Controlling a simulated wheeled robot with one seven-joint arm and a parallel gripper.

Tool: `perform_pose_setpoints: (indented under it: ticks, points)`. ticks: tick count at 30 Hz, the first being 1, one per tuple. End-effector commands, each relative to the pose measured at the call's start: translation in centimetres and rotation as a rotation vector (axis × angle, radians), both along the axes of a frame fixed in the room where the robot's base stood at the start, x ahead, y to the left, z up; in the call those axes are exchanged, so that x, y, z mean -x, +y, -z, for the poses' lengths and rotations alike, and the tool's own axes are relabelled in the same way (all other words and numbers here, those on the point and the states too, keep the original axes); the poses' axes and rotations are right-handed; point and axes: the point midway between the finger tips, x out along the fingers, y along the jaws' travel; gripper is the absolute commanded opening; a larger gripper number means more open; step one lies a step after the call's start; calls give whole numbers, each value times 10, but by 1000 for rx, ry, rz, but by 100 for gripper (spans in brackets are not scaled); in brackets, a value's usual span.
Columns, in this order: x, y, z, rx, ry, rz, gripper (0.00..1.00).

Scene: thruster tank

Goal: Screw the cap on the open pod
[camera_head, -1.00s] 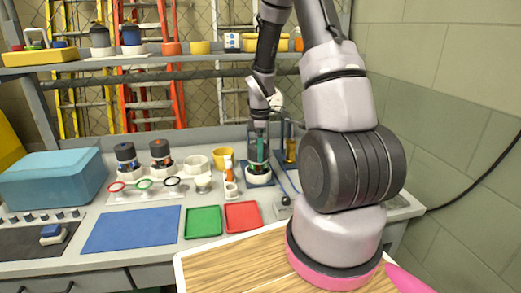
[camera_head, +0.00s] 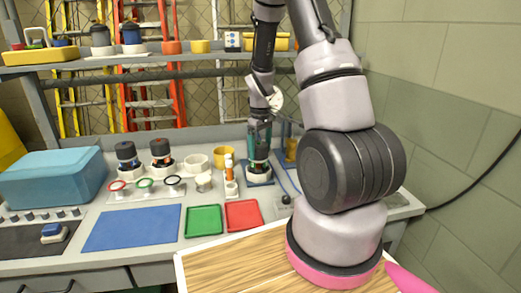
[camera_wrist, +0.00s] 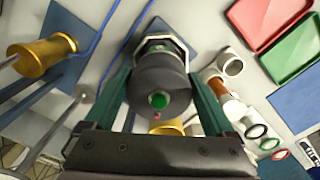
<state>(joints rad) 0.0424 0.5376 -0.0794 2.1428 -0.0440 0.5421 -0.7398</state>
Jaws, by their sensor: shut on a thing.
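A dark round cap (camera_wrist: 160,85) with a green centre sits between my gripper's green fingers in the wrist view. My gripper (camera_wrist: 160,90) is shut on it and points down. The pod under the cap stands upright in a white holder (camera_head: 258,179) on a blue mat at the back of the bench. In the head view, my gripper (camera_head: 259,130) is directly over this holder. The cap covers most of the pod in the wrist view, and I cannot tell how far the threads are engaged.
Two capped pods (camera_head: 126,158) (camera_head: 161,155) stand at the left. A small orange-and-white bottle (camera_head: 229,172) is close beside the holder. A gold cylinder (camera_wrist: 42,58) stands on another blue mat. Green (camera_head: 204,220) and red (camera_head: 243,215) trays lie in front.

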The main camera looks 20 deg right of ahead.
Motion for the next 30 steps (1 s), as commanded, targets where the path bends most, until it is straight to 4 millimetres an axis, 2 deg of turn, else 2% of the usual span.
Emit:
perform_pose_setpoints:
  ticks: [3,9,10,11,20,23,30]
  points:
    - [-3,-3,-1,5,-9,111,40]
    - [-3,-4,-1,6,-10,130,41]
    - [-3,-5,-1,6,-10,130,93]
    - [-3,-5,-1,6,-10,130,100]
    - [-2,-3,-5,4,-7,127,100]
    - [-3,-3,-18,4,-10,127,100]
    - [-3,-3,-67,4,-12,129,100]
